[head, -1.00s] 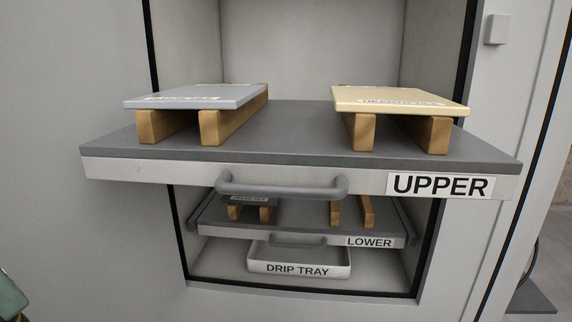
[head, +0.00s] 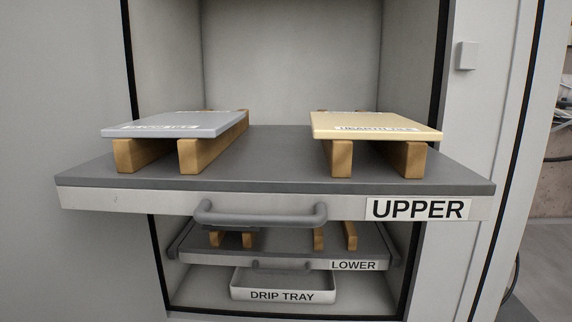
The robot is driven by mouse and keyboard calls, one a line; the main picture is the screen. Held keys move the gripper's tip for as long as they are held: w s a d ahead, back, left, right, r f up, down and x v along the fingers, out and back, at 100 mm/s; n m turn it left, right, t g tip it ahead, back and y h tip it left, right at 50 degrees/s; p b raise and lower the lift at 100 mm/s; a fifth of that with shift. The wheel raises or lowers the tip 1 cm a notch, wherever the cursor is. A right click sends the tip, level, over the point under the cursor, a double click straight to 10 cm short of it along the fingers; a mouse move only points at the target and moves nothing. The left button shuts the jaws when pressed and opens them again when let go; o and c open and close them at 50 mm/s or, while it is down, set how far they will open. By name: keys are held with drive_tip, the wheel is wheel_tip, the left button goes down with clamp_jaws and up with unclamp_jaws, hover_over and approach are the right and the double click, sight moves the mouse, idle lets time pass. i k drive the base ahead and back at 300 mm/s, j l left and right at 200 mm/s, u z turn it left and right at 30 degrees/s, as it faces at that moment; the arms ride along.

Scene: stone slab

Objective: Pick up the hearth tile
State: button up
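The hearth tile (head: 372,122) is a flat cream slab with a white label on its front edge. In the head view it lies across two wooden bars (head: 341,158) on the right side of the pulled-out upper shelf (head: 270,150). Gaps show under the tile between and beside the bars. My gripper is not in the head view.
A grey tile (head: 180,124) lies on two more bars at the shelf's left. A grey handle (head: 262,213) juts from the upper shelf's front. Below are the lower shelf (head: 290,245) and a white drip tray (head: 282,289). Cabinet walls flank the opening.

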sight(325, 126)
drive_tip(key=i+l, duration=0.1)
drive_tip(key=l, duration=0.4)
drive_tip(key=i+l, duration=0.1)
drive_tip(key=l, duration=0.85)
drive_tip(key=i+l, duration=0.15)
drive_tip(key=l, duration=0.3)
drive_tip(key=i+l, duration=0.1)
drive_tip(key=l, duration=0.4)
drive_tip(key=i+l+u, duration=0.1)
drive_tip(key=l+u, duration=0.3)
drive_tip(key=l, duration=0.65)
drive_tip(key=u, duration=1.4)
